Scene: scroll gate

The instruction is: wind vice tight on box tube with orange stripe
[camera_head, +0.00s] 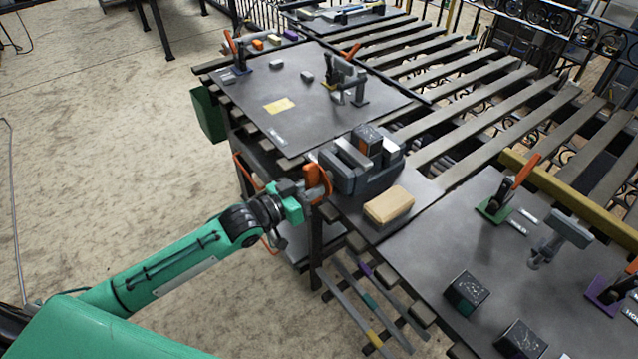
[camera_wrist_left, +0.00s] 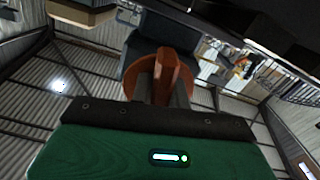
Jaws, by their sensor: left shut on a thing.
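The grey vice (camera_head: 368,181) stands at the bench edge in the middle of the head view. Its orange handle (camera_head: 318,180) faces left. My left gripper (camera_head: 305,190) is at the handle and is shut on it. In the left wrist view the orange handle (camera_wrist_left: 172,75) sits between the fingers, with the vice body dark behind it. My right gripper is not in view.
A tan block (camera_head: 389,205) lies just right of the vice. Bars with purple, teal and yellow marks (camera_head: 372,305) lie below the bench edge. Clamps and dark blocks (camera_head: 466,291) stand on the right-hand table. The floor at left is open.

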